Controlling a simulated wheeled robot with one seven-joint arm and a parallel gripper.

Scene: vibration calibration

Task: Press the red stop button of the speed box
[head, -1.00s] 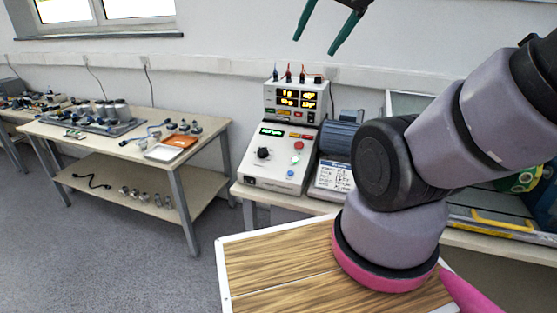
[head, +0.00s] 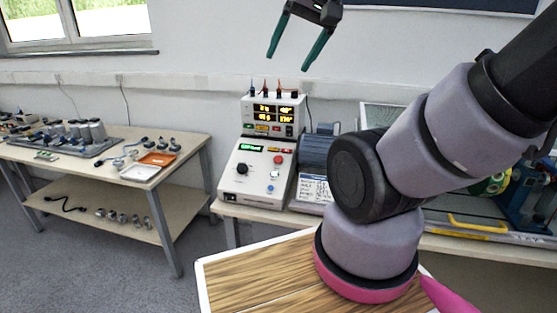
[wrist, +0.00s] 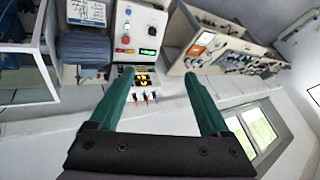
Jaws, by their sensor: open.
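The speed box (head: 244,188) is a white sloped console on the bench, with a green display, a black knob, a red stop button (head: 278,160) and a blue button. In the wrist view the speed box (wrist: 138,27) appears upside down beyond the fingers, with its red button (wrist: 126,39) in sight. My gripper (head: 289,62) has two green fingers. It is open and empty, high above the speed box and apart from it. It also shows in the wrist view (wrist: 164,84).
A meter unit (head: 273,116) with yellow displays and upright plugs stands behind the speed box. A blue-grey motor (head: 316,151) and a label plate (head: 312,188) are to its right. A side table (head: 125,140) with trays stands at the left. Free air lies above the speed box.

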